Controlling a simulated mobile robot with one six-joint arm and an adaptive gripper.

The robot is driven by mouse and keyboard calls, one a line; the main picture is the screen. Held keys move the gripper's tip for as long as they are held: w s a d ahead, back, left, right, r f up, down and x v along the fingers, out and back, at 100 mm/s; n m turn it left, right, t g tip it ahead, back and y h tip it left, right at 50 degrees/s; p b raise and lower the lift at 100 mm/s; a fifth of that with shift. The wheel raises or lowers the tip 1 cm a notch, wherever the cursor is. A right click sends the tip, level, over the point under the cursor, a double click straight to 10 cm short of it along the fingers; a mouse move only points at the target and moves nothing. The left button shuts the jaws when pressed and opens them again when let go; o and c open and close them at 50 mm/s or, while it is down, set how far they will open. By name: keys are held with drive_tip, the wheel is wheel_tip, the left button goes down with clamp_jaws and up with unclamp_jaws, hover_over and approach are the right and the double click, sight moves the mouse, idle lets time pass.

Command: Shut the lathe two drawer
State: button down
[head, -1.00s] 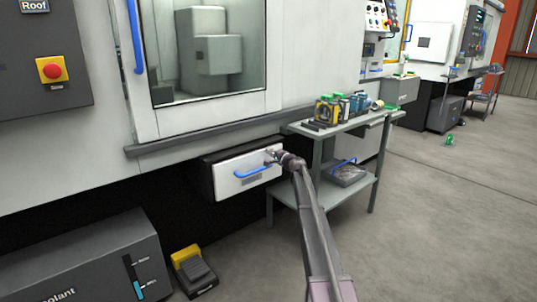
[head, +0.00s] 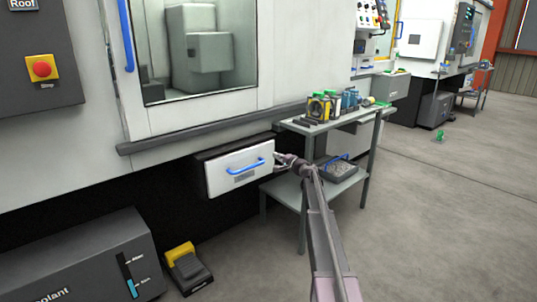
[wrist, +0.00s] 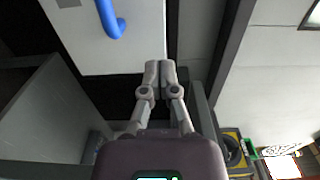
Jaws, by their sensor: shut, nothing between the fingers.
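The drawer (head: 222,183) has a white front with a blue bar handle (head: 246,166) and sits low under the lathe's window. It stands out from the machine, with a dark side showing at its left. My gripper (head: 279,157) is at the right edge of the drawer front, right of the handle; I cannot tell whether it touches. In the wrist view its fingertips (wrist: 160,68) are together and empty, just below the white drawer front (wrist: 95,45). The blue handle (wrist: 110,18) shows above them, partly cut off.
A grey metal cart (head: 290,124) with several parts on top stands close to the right of the drawer. A coolant box (head: 80,265) and a yellow pedal (head: 182,256) are on the floor at left.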

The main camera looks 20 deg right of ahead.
drive_tip(key=shift+v, duration=1.75)
drive_tip(key=s+a+f+n+g+p, duration=0.1)
drive_tip(key=s+a+f+n+g, duration=0.2)
drive_tip(key=s+a, duration=0.35)
drive_tip(key=s+a+f+n+g+y+p, duration=0.1)
drive_tip(key=s+a+f+n+g, duration=0.2)
drive_tip(key=s+a, duration=0.4)
drive_tip(key=s+a+f+n+g+p, duration=0.1)
drive_tip(key=s+a+f+n+g, duration=0.2)
drive_tip(key=s+a, duration=0.4)
drive_tip(key=s+a+f+n+g+h+p, duration=0.15)
drive_tip(key=s+g+h, duration=0.25)
drive_tip(key=s, duration=0.9)
drive_tip(key=s+a+f+n+g+h+p, duration=0.1)
drive_tip(key=s+a+f+n+g+h, duration=0.2)
drive_tip(key=s, duration=1)
wheel_tip(320, 180, up, 38)
drive_tip(key=p, duration=3.7)
drive_tip(key=shift+w+d+g+h+p, duration=0.2)
drive_tip(key=shift+d+g+h+p, duration=0.1)
drive_tip(key=shift+d+h, duration=0.15)
